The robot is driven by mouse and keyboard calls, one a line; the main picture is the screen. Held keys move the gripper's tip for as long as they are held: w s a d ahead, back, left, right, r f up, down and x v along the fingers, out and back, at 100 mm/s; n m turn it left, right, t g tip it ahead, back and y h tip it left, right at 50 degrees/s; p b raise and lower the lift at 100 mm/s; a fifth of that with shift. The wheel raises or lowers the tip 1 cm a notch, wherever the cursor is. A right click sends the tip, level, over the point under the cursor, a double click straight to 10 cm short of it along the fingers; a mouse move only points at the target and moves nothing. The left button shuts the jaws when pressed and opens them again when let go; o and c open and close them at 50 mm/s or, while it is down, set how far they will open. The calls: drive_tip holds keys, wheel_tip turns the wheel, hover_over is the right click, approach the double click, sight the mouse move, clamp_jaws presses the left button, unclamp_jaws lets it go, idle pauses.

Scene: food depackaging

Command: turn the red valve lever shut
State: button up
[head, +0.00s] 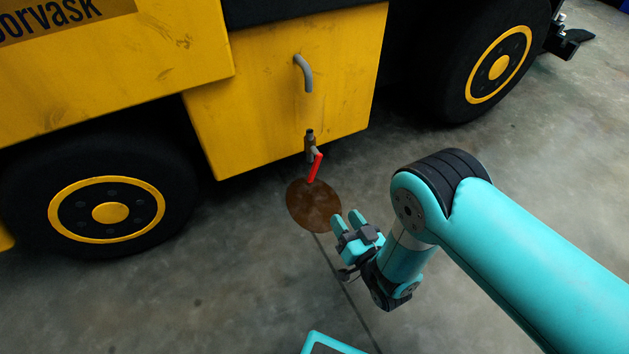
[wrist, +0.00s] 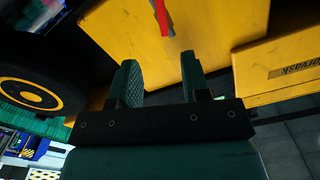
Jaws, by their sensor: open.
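The red valve lever (head: 316,168) hangs downward, slightly tilted, from a small grey valve (head: 310,146) at the lower edge of the yellow vehicle panel (head: 300,100). In the wrist view the lever (wrist: 161,14) is at the top edge, partly cut off. My gripper (head: 348,221) is to the right of the lever and lower in the head view, apart from it. Its two fingers (wrist: 160,70) are spread with nothing between them, and the lever appears beyond their gap.
A brown puddle (head: 313,206) lies on the concrete floor beneath the valve. A bent grey pipe (head: 304,73) sticks out of the panel above it. Large black wheels with yellow rims stand at the left (head: 109,212) and upper right (head: 499,66). The floor in front is clear.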

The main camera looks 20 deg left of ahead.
sight(315, 172)
drive_tip(key=b+x, duration=0.9)
drive_tip(key=x, duration=0.7)
drive_tip(key=shift+f, duration=0.15)
drive_tip(key=shift+w+a+r, duration=0.25)
drive_tip(key=shift+w+a, duration=0.15)
clamp_jaws()
